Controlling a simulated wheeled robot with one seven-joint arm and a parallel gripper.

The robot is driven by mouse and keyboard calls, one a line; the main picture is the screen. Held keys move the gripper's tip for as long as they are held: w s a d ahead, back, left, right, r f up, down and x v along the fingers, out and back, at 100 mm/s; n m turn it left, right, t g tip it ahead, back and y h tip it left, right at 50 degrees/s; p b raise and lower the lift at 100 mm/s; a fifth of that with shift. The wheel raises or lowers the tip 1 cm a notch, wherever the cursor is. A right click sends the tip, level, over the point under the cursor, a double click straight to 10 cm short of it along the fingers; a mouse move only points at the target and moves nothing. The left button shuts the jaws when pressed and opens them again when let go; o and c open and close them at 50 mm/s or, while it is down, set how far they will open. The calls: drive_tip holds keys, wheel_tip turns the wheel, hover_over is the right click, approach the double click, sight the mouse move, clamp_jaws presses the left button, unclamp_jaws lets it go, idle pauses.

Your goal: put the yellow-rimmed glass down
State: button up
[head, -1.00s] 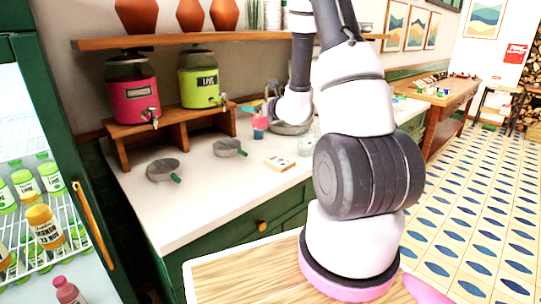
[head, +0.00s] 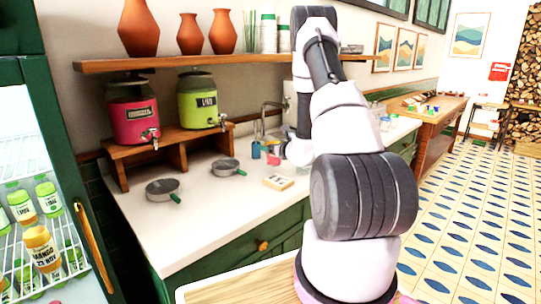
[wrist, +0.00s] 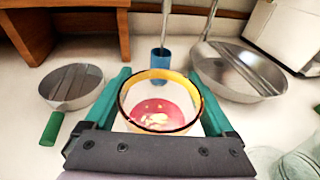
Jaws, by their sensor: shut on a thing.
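In the wrist view, the yellow-rimmed glass (wrist: 160,90) is clear, with pink contents and pale pieces in it. It stands between the green fingers of my gripper (wrist: 160,78), which is shut on it. The glass looks roughly upright over the white counter (wrist: 75,145). I cannot tell whether its base touches the counter. In the head view, a small pink patch (head: 273,159) beside the white end of my arm is probably its contents. My arm hides most of the gripper there.
A blue cup (wrist: 160,60) stands just beyond the glass. A round metal pan (wrist: 72,86) with a green handle is at left, a metal basin (wrist: 240,70) at right. Clear glassware (wrist: 300,158) is at lower right. Dispensers (head: 133,112) stand on a wooden riser.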

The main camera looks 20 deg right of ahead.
drive_tip(key=shift+f, duration=1.55)
drive_tip(key=shift+f, duration=0.1)
drive_tip(key=shift+f, duration=0.1)
drive_tip(key=o, duration=1.4)
